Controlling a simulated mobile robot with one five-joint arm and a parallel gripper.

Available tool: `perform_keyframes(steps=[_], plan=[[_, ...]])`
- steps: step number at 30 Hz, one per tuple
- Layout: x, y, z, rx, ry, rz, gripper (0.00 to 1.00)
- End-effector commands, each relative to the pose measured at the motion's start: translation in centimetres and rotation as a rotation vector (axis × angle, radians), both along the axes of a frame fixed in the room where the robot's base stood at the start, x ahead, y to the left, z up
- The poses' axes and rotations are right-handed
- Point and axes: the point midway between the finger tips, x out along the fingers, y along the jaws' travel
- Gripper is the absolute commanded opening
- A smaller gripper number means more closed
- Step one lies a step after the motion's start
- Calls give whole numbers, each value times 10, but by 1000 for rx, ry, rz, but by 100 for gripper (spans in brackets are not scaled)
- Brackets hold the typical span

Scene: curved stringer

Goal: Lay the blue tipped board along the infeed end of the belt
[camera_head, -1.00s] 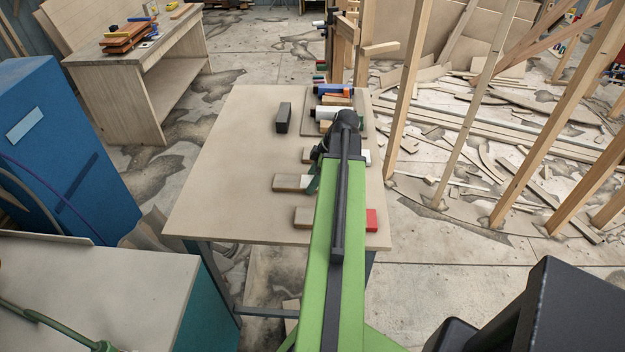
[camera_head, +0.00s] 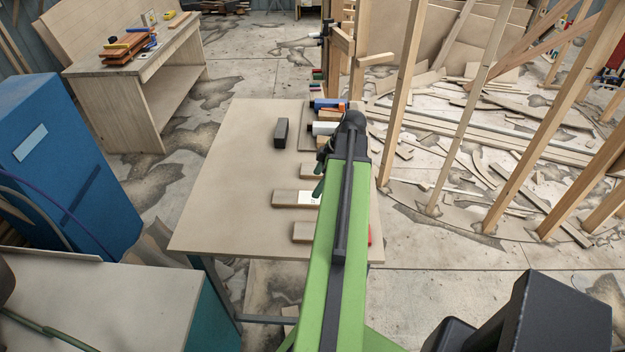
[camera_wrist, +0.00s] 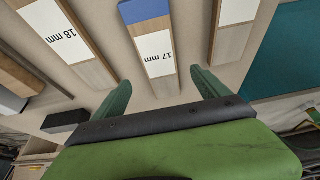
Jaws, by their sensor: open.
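The blue-tipped board is in the middle of the wrist view (camera_wrist: 158,50). It lies flat, with a blue end, a white "17 mm" label and a bare wood end. My gripper (camera_wrist: 160,88) is open and empty, its two green fingers to either side of the line of the board's wood end, apart from it. In the head view the board's wood end (camera_head: 290,198) shows on the table, and my arm hides its blue tip. My gripper (camera_head: 318,180) is beside it, partly hidden. I cannot make out a belt.
An "18 mm" board (camera_wrist: 70,38) and another labelled board (camera_wrist: 236,18) flank it. A dark block (camera_head: 281,132) stands farther back on the table (camera_head: 225,190), whose left half is clear. Timber posts (camera_head: 402,95) stand right. A blue cabinet (camera_head: 70,150) is left.

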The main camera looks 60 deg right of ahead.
Motion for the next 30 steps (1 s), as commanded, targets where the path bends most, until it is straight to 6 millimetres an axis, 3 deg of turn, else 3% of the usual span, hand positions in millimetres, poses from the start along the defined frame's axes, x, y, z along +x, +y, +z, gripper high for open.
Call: perform_keyframes(steps=[1, 6, 17, 20, 23, 27, 30], plan=[[-4, -3, 24, 0, 0, -1, 85], [-13, -9, 43, 0, 0, -1, 85], [-14, -9, 42, 0, 0, 0, 85], [1, 5, 41, 9, 21, -8, 85], [44, 49, 38, 32, 84, -39, 85], [116, 149, 32, 44, 214, -133, 85], [153, 226, 29, 25, 292, -214, 85]])
